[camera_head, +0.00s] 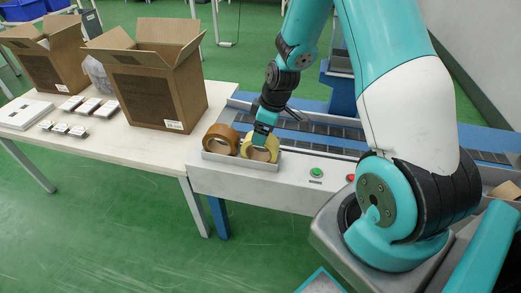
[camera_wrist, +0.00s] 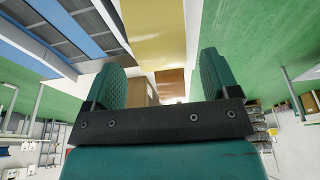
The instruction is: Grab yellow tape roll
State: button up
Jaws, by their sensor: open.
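The yellow tape roll (camera_head: 250,148) stands on edge in a small metal tray (camera_head: 238,163) at the left end of the conveyor frame. A brown tape roll (camera_head: 221,139) stands beside it to the left. My gripper (camera_head: 262,138) is at the yellow roll from above and hides part of it. In the wrist view my gripper (camera_wrist: 160,80) is open, with the yellow tape roll (camera_wrist: 156,35) showing between and beyond its two green fingers. The brown tape roll (camera_wrist: 170,84) shows farther off between them. I cannot tell whether the fingers touch the yellow roll.
A white table (camera_head: 130,140) at left holds open cardboard boxes (camera_head: 158,95) and several small white packs (camera_head: 82,106). A green button (camera_head: 316,172) and a red button sit on the conveyor's front, right of the tray. The green floor in front of the table is clear.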

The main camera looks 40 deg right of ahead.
aim_at(260, 149)
jog(key=x, duration=0.4)
jog(key=shift+s+f, duration=0.25)
jog(key=shift+f, duration=0.05)
jog(key=shift+w+f, duration=0.2)
jog(key=shift+f, duration=0.25)
jog(key=c, duration=1.1)
jog(key=shift+c, duration=0.2)
jog(key=shift+r, duration=0.1)
